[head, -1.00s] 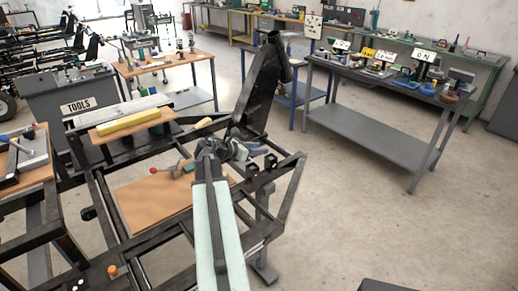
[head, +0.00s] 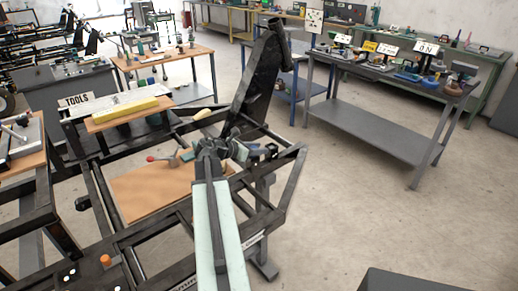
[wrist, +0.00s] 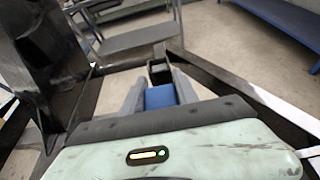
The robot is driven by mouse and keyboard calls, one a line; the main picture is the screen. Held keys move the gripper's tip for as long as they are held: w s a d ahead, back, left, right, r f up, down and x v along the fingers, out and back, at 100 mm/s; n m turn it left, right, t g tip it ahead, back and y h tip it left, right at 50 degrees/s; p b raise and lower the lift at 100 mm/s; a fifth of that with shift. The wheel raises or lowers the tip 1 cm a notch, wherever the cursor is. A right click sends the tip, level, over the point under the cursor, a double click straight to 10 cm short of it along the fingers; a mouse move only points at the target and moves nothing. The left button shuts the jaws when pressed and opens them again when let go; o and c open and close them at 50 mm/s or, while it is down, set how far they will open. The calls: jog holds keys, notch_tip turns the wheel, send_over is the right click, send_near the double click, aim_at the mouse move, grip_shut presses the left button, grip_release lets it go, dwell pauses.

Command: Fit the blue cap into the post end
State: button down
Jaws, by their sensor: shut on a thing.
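My gripper (wrist: 158,90) is shut on the blue cap (wrist: 160,97), which sits between the two grey fingers in the wrist view. A dark square post end (wrist: 159,70) with an open top shows just beyond the fingertips, in line with the cap. I cannot tell whether cap and post touch. In the head view my gripper (head: 243,151) is at the right part of the black frame, beside short dark square posts (head: 271,151). The cap is too small to make out there, and my arm hides part of the frame.
A tall black upright (head: 256,85) rises behind my gripper and fills the left of the wrist view. Black frame bars (head: 287,177) surround the post. A wooden board (head: 150,192) lies on the frame. Open floor (head: 370,220) is to the right.

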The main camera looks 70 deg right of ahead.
jog(key=shift+f, duration=0.1)
jog(key=c, duration=0.9)
grip_release()
jog(key=shift+o, duration=0.2)
jog(key=p+v, duration=0.3)
jog(key=v, duration=0.4)
jog(key=shift+w+a, duration=0.2)
jog(key=shift+a, duration=0.15)
